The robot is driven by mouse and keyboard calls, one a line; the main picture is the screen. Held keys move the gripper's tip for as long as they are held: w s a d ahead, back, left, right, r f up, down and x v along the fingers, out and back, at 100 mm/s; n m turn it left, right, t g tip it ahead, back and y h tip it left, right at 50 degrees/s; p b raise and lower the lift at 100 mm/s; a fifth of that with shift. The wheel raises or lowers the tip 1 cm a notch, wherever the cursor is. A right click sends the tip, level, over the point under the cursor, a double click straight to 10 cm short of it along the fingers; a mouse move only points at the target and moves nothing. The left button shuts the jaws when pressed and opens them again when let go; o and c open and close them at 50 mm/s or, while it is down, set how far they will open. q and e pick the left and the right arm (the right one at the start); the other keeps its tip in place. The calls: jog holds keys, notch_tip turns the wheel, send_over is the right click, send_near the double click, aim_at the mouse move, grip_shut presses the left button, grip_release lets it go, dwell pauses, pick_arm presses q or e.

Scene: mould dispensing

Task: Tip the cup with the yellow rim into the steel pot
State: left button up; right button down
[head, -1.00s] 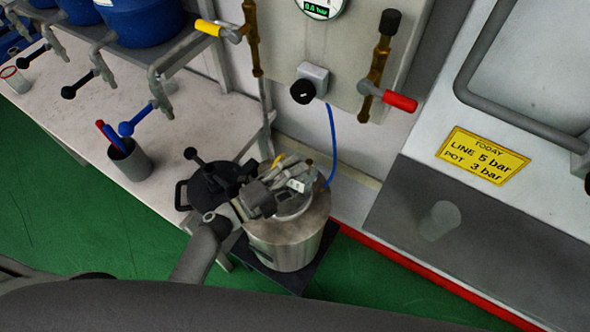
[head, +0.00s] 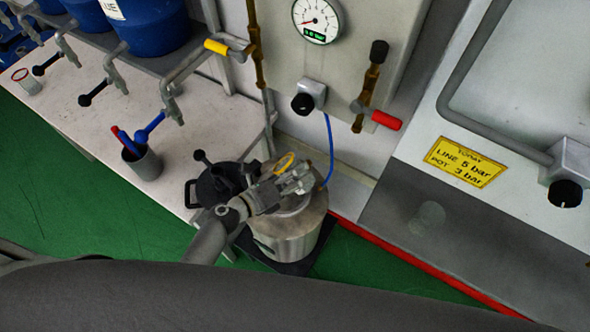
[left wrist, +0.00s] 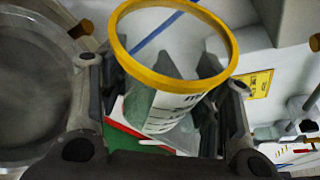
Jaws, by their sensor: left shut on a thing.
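The clear cup with the yellow rim (head: 285,162) is held by my left gripper (head: 288,180) above the steel pot (head: 290,243). In the left wrist view the cup (left wrist: 172,100) sits between the two fingers of my left gripper (left wrist: 165,105), with its mouth and printed wall showing. The rim shows as a slanted oval in the head view, and I cannot tell how far the cup is tilted or what is in it. A large round grey metal surface, apparently the pot (left wrist: 35,90), fills the left of the wrist view. My right gripper is not in view.
A black lid-like part (head: 220,184) is beside the pot on the left. A grey holder (head: 143,163) with red and blue tools and a red-rimmed cup (head: 27,82) stand on the bench (head: 85,115). A blue hose (head: 330,150) runs down behind the pot.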

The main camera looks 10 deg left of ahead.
pick_arm(q)
jog(key=m+p, duration=0.1)
jog(key=m+y+p, duration=0.1)
jog(key=shift+r+y+p, duration=0.3)
jog(key=shift+r+p, duration=0.05)
jog(key=shift+r, duration=0.05)
jog(key=m+y+p, duration=0.1)
jog(key=m+p, duration=0.1)
jog(key=shift+r+m, duration=0.1)
jog(key=shift+m, duration=0.2)
jog(key=shift+m+y, duration=0.3)
jog(key=shift+y, duration=0.1)
jog(key=shift+m+t+y, duration=0.4)
jog(key=shift+m+y, duration=0.3)
jog(key=shift+m, duration=0.3)
jog(key=shift+w+a+b, duration=0.1)
jog(key=shift+b, duration=0.25)
